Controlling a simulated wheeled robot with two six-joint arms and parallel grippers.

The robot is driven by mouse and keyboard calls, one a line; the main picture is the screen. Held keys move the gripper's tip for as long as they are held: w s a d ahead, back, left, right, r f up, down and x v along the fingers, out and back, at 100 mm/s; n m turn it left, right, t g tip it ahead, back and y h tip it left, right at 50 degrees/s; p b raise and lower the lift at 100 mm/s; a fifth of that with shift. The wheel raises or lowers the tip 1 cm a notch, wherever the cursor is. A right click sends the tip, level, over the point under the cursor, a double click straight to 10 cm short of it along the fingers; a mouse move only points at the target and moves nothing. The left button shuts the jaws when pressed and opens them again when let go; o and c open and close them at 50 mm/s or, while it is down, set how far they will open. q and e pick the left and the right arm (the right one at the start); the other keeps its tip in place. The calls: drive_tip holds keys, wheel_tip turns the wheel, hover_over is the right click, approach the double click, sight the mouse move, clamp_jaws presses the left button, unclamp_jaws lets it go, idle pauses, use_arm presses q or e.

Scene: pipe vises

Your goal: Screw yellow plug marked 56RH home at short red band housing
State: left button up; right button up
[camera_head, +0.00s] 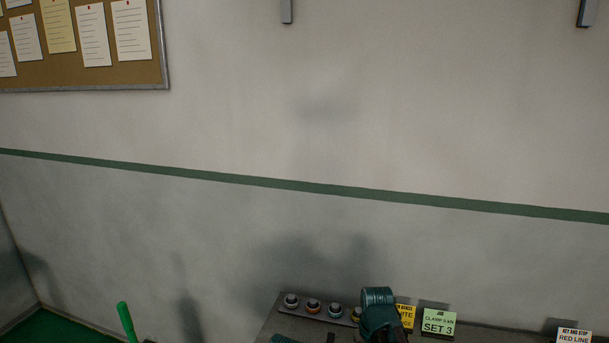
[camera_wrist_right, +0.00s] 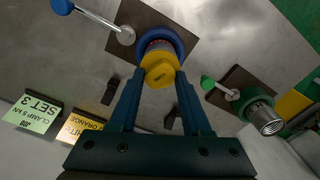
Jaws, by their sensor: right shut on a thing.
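In the right wrist view a yellow hex plug (camera_wrist_right: 158,72) with small dark, unreadable marking sits between the fingertips of my right gripper (camera_wrist_right: 161,78), which is shut on it. The plug is in line with the mouth of a housing (camera_wrist_right: 160,44) held in a blue ring vise (camera_wrist_right: 178,38). Some reddish colour shows on this housing beside the plug. How deep the plug sits cannot be told. In the head view my dark teal right arm shows at the bottom edge and hides its own gripper. My left gripper is not in view.
A second vise with a green handle knob (camera_wrist_right: 208,82) holds a silver threaded housing (camera_wrist_right: 263,116) at right in the wrist view. A blue-knobbed lever (camera_wrist_right: 62,6) is at upper left. In the head view, several plugs (camera_head: 313,306) stand in a row near a SET 3 card (camera_head: 438,322).

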drive_tip(key=m, duration=0.3)
drive_tip(key=shift+m, duration=0.4)
clamp_jaws()
drive_tip(key=m, duration=1)
drive_tip(key=shift+m, duration=0.3)
drive_tip(key=m, duration=0.7)
drive_tip(key=shift+m, duration=0.3)
drive_tip(key=m, duration=0.6)
drive_tip(key=shift+m, duration=0.4)
